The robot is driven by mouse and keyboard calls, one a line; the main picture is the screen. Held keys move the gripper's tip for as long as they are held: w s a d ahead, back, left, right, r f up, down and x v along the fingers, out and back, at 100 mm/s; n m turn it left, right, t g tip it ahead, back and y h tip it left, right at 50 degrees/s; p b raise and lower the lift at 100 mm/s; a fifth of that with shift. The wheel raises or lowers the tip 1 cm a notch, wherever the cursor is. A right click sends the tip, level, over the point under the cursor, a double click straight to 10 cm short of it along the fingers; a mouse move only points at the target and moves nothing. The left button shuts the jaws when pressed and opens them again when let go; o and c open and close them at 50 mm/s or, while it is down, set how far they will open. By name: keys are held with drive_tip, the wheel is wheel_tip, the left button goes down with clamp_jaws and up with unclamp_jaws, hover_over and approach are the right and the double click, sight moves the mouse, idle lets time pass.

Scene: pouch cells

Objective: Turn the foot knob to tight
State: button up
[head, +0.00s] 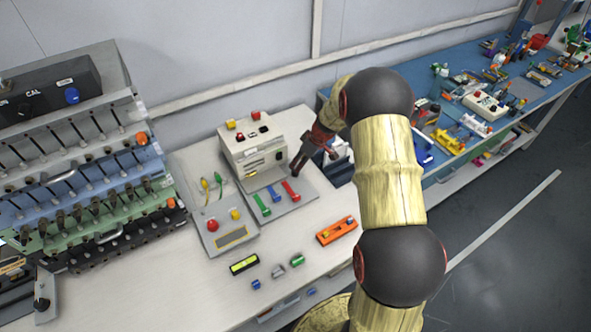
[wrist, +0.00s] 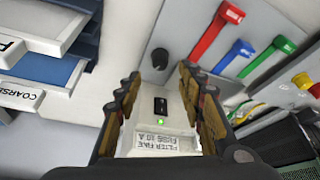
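A round black knob (wrist: 160,58) stands on the grey base plate (wrist: 185,22) in the wrist view, beside the red, blue and green levers. I cannot read a mark on it, so I cannot tell its setting or whether it is the foot knob. My gripper (wrist: 160,78) is open, its padded fingers spread with nothing between them. The knob shows just beyond the fingertips, apart from them. In the head view my gripper (head: 305,163) hangs over the right end of the base plate and hides that part.
A white machine (head: 253,146) with red and yellow buttons stands behind the levers. Its labelled panel (wrist: 160,142), with a black switch and green light, shows between my fingers. A button box (head: 226,226) and an orange level (head: 337,231) are nearby. Racks (head: 85,165) fill the left.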

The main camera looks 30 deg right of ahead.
drive_tip(key=b+x, duration=0.1)
drive_tip(key=x, duration=0.5)
drive_tip(key=shift+f, duration=0.1)
drive_tip(key=shift+c, duration=1.1)
drive_tip(key=c, duration=0.7)
clamp_jaws()
